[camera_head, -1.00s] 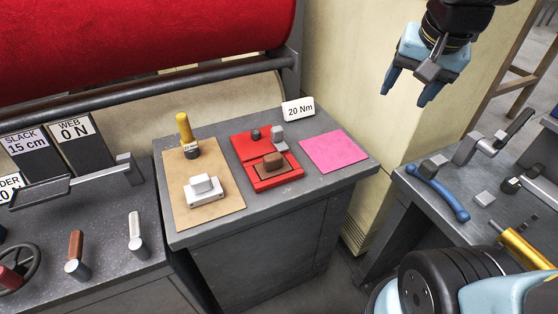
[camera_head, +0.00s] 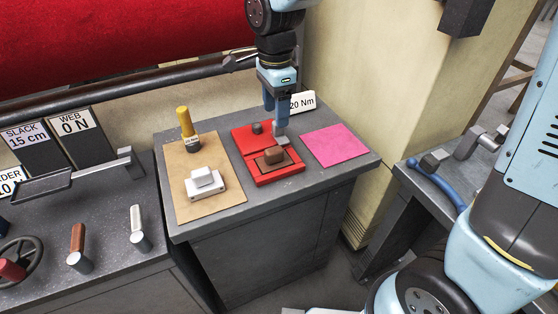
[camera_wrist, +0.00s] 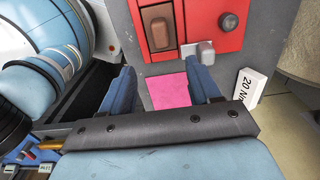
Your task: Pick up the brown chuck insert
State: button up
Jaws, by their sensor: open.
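The brown chuck insert (camera_head: 274,155) sits on a brown base in the front part of a red holder (camera_head: 290,172) on the grey cabinet top. It shows at the top of the wrist view (camera_wrist: 157,33), beyond my fingers. In the wrist view my gripper (camera_wrist: 163,88) is open, with nothing between the two blue fingers. In the head view the fingers overlap, and their gap is hard to see.
Left is a tan board (camera_head: 220,206) with a white block (camera_head: 205,182) and a yellow-handled tool (camera_head: 186,124). Right is a pink sheet (camera_head: 335,146). A "20 Nm" card (camera_head: 303,102) stands behind.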

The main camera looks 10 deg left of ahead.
aim_at(274, 148)
notch_tip(274, 148, down, 8)
jog(key=shift+f, duration=0.1)
jog(key=shift+a+f, duration=0.15)
jog(key=shift+f, duration=1.2)
jog(key=shift+a+f, duration=0.15)
jog(key=shift+f, duration=1.2)
grip_shut()
